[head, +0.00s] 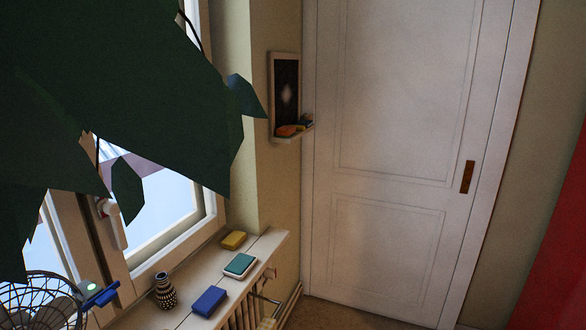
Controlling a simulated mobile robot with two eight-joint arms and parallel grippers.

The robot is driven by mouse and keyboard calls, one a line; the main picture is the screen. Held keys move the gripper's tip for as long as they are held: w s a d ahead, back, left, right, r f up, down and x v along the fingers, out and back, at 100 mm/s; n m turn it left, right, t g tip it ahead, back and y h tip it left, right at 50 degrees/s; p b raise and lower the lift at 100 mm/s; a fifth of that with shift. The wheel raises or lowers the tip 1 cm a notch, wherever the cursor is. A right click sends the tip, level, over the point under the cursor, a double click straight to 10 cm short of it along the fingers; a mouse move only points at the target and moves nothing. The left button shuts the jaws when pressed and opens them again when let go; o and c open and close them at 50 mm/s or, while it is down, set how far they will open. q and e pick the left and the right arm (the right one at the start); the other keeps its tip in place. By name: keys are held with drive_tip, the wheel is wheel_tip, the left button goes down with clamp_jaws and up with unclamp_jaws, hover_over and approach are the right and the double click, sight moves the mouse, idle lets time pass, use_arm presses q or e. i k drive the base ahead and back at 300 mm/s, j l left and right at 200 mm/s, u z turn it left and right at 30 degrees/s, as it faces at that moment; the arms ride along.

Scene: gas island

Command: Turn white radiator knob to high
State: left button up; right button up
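The radiator (240,316) shows only in part under the window sill at the bottom of the head view. A small pale shape (269,273) sits at the right end of the radiator, beside the sill edge. It may be the white knob, but it is too small to tell its setting or markings. A pipe runs low beside it. Neither of my grippers can be made out in this view.
Large dark green leaves (130,100) hide much of the left side. The sill holds a yellow block (233,240), a teal block (240,265), a blue block (209,301) and a patterned vase (165,291). A white door (400,150) stands behind.

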sight(269, 273)
drive_tip(key=u, duration=1.15)
drive_tip(key=i+l, duration=0.1)
drive_tip(key=l, duration=0.3)
drive_tip(key=i+l+z, duration=0.1)
drive_tip(key=l, duration=0.35)
drive_tip(key=i+l, duration=0.15)
drive_tip(key=l, duration=0.25)
drive_tip(key=i+l, duration=0.1)
drive_tip(key=l, duration=0.3)
drive_tip(key=i+j, duration=0.4)
drive_tip(key=z, duration=0.05)
